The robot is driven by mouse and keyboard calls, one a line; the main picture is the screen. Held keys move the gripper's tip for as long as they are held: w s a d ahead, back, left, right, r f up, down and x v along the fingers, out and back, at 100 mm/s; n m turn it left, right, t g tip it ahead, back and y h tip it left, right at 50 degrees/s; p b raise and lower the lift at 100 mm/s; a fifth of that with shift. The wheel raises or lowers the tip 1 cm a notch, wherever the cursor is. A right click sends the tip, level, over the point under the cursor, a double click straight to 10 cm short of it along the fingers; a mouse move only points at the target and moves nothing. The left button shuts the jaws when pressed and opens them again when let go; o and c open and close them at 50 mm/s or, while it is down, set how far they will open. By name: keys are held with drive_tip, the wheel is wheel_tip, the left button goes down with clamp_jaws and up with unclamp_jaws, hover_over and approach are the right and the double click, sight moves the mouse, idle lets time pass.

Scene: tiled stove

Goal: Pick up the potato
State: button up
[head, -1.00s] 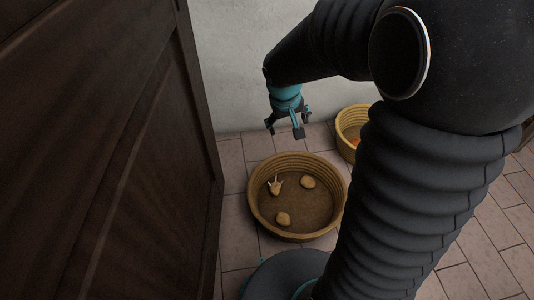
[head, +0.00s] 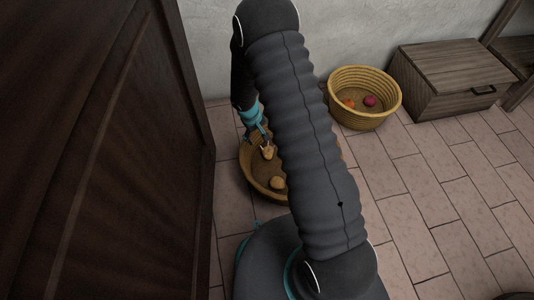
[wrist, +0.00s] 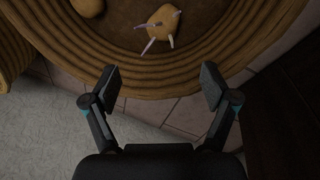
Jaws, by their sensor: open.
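A light-brown potato with pale sprouts (wrist: 165,19) lies in a wide, low woven basket (wrist: 150,63), near the rim in the wrist view. The same potato shows in the head view (head: 267,153). A second light-brown, potato-like lump (wrist: 88,6) lies in the basket, cut by the top edge of the wrist view; a lump also shows lower in the basket in the head view (head: 277,182). My gripper (wrist: 158,86) is open and empty. In the wrist view its fingers point toward the rim, apart from the potato. My arm hides the basket's right part in the head view.
A second woven basket (head: 364,97) holds a red and an orange item. A wooden chest (head: 446,82) stands right of it. A dark wooden panel (head: 165,200) rises close on the left, and a pale wall stands behind. The tiled floor (head: 440,190) at right is clear.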

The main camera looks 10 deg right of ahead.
sight(267, 150)
drive_tip(key=b+x, duration=0.1)
drive_tip(key=x, duration=0.6)
drive_tip(key=shift+d+f, duration=0.1)
drive_tip(key=shift+f, duration=0.3)
drive_tip(key=x, duration=0.2)
drive_tip(key=b+x, duration=0.1)
drive_tip(key=x, duration=0.1)
drive_tip(key=shift+s+f, duration=0.1)
drive_tip(key=shift+s, duration=0.3)
drive_tip(key=shift+w+f, duration=0.1)
drive_tip(key=shift+f, duration=0.4)
drive_tip(key=c, duration=1.3)
